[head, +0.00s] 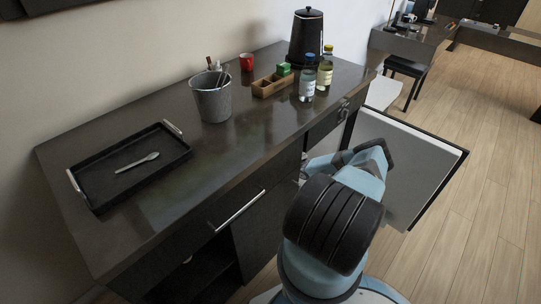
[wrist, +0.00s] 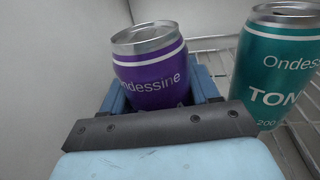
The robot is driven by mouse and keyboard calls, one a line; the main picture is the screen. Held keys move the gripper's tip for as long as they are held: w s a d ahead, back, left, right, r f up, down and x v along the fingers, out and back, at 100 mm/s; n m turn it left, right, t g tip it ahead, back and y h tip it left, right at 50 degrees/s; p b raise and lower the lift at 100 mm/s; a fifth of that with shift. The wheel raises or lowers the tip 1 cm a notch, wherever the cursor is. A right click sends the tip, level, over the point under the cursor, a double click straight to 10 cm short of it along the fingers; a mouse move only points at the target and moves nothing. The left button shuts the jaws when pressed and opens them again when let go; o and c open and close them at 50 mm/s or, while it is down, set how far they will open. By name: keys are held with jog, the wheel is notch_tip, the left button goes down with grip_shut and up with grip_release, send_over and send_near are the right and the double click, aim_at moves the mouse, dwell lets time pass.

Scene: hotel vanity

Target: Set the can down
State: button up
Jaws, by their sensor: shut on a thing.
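A purple can (wrist: 152,75) with a silver top and white "Ondessine" lettering is in the wrist view. My gripper (wrist: 162,92) is shut on it, with a blue finger on each side. The can stands roughly upright, leaning slightly in the picture. Its lower part is hidden behind my gripper, so I cannot tell whether its base touches anything. In the head view my arm reaches into the open cabinet under the counter, and my fingers and the can are hidden there.
A teal can (wrist: 279,70) stands close on the right, near a wire shelf (wrist: 225,57). Pale walls enclose the space. The open cabinet door (head: 405,165) is right of my arm. A tray (head: 130,165), bucket (head: 211,101) and bottles (head: 307,82) are on the counter (head: 190,165).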

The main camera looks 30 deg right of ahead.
jog(key=o, duration=1.2)
jog(key=v, duration=1.2)
jog(key=shift+r, duration=0.1)
